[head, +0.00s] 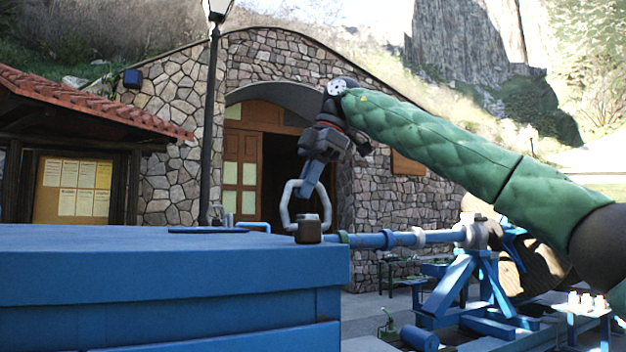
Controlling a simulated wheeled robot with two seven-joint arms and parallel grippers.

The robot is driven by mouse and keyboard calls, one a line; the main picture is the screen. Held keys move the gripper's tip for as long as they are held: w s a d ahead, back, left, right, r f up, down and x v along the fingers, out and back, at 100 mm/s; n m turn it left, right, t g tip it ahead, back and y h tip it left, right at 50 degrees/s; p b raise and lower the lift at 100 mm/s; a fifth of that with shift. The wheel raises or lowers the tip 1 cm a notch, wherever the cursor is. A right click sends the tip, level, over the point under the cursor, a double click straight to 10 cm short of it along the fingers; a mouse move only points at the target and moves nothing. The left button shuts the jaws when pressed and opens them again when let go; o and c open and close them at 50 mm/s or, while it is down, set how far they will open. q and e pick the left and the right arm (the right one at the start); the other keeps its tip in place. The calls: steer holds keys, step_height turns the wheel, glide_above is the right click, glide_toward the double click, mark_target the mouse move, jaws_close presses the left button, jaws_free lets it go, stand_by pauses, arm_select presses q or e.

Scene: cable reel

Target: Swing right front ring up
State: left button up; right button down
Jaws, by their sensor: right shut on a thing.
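The right front ring (288,208), a pale grey rounded link, stands roughly upright above a dark brown block (309,232) at the right end of the blue case top. My right gripper (310,186) comes down from above with its blue-grey fingers at the ring's upper part. It is shut on the ring. The fingers hide part of the ring's top, and the block hides its lower end. My left gripper is not in view.
The large blue case (150,275) fills the lower left. Behind it, a blue shaft (400,239) with collars rests on a blue stand (470,285), near a wooden reel (545,268). A lamp post (211,120) stands behind the case. Air above the case is free.

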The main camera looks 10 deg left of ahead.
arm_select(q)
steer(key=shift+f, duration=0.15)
arm_select(e)
steer(key=shift+f, duration=0.25)
steer(key=c, duration=1.4)
jaws_free()
steer(key=shift+w+a, duration=0.1)
steer(key=shift+c, duration=0.2)
steer(key=shift+r, duration=0.2)
